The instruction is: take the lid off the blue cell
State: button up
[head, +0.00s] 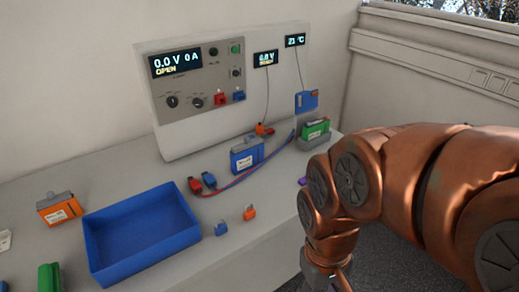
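The blue cell (243,161) stands upright on the bench in front of the cycler panel, with a white label on its front. A grey piece (244,144) lies along its top; it looks like the lid, but its edges are too small to make out. My gripper (328,286) is only partly in view at the bottom edge, hanging low to the right of and nearer than the blue cell, well apart from it. The fingertips are cut off by the frame, so whether it is open or shut is hidden.
An empty-looking blue tray (188,243) fills the front left. An orange cell (60,208) stands left of it. Small blue (222,229) and orange (249,213) pieces lie to its right. Red and blue leads (240,180) cross before the blue cell. A green cell (316,129) stands at right.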

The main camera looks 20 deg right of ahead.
aim_at(248, 143)
jog(key=u, duration=3.9)
jog(key=k, duration=2.4)
jog(key=z, duration=0.8)
jog(key=i, duration=0.5)
